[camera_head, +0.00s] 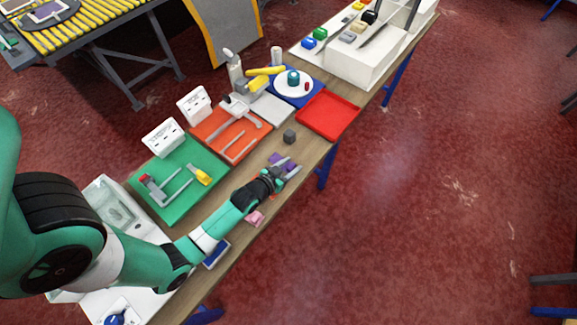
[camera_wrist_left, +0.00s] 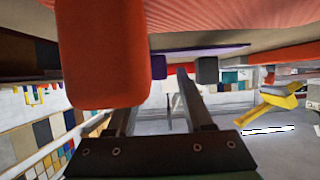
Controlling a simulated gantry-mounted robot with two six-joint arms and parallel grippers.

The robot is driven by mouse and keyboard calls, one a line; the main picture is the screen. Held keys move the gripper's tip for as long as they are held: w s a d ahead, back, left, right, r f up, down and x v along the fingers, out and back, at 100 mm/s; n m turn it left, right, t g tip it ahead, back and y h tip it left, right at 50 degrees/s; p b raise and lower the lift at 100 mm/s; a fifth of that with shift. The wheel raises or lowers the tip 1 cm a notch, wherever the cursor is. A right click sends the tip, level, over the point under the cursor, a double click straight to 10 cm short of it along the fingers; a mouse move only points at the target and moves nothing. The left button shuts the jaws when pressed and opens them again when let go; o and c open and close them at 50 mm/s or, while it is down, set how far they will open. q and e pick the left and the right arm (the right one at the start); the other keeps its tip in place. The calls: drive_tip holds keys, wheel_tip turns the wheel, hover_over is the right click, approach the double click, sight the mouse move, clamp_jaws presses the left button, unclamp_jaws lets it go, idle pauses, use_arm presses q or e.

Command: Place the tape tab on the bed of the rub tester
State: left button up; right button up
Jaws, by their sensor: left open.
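My left gripper (camera_head: 288,168) is open above the front part of the wooden bench, fingers pointing right. Its fingers also show in the left wrist view (camera_wrist_left: 165,80). A purple piece (camera_head: 275,158) lies at the fingertips, partly hidden by them; in the wrist view a purple block (camera_wrist_left: 158,67) shows near the finger gap. No grip on it is visible. I cannot tell for certain whether it is the tape tab. A grey device with a yellow arm (camera_head: 256,84) stands farther back and may be the rub tester; a flat light-grey plate (camera_head: 272,108) lies beside it.
A dark grey cube (camera_head: 289,136) sits just beyond the fingers. A red tray (camera_head: 328,116) is at the right, a blue mat with a white disc (camera_head: 293,83) behind it. An orange mat (camera_head: 214,143) and a green mat (camera_head: 150,205) hold tools. A pink item (camera_head: 255,218) lies near the forearm.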

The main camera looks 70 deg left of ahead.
use_arm(q)
drive_tip(key=shift+s+d+r, duration=0.1)
drive_tip(key=shift+s+r, duration=0.05)
drive_tip(key=shift+r, duration=0.1)
drive_tip(key=p+v, duration=0.3)
drive_tip(key=v, duration=0.8)
drive_tip(key=shift+s+d+r, duration=0.1)
drive_tip(key=shift+s+r, duration=0.05)
drive_tip(key=shift+s, duration=0.1)
